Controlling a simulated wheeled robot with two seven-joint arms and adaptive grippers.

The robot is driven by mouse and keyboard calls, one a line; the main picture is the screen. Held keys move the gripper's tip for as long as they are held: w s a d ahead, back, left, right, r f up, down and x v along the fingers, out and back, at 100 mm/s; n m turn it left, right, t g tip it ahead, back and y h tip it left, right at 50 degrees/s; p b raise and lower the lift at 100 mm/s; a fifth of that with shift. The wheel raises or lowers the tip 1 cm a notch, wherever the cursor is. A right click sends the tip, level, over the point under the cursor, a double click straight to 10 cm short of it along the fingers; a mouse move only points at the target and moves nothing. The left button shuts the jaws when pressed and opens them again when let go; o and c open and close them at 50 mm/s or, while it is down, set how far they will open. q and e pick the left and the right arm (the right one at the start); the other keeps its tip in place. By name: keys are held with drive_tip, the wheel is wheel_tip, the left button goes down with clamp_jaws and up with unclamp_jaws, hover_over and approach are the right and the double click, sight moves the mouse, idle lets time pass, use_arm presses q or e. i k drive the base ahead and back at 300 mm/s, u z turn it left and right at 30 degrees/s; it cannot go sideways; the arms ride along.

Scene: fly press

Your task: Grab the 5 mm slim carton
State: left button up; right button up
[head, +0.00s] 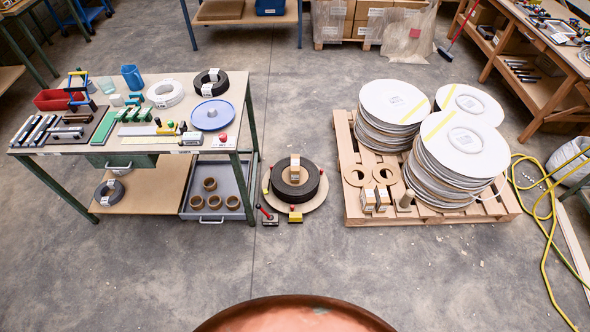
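Small cardboard cartons with white labels stand in two places in the head view, and their print is too small to read, so I cannot tell which is the 5 mm one. One carton (295,168) stands upright on a stack of black rings (296,188) on the floor. A pair of small cartons (375,200) stands side by side at the front left of the wooden pallet (440,215). Neither of my grippers is in view.
A workbench (235,93) with tools, coils and a blue round plate (212,115) stands at left. Tall stacks of white discs (393,102) fill much of the pallet. A yellow hose (540,215) lies at right. The floor in front is mostly clear.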

sight(294, 157)
drive_tip(key=z, duration=1.3)
drive_tip(key=i, duration=1.85)
drive_tip(key=u, duration=2.25)
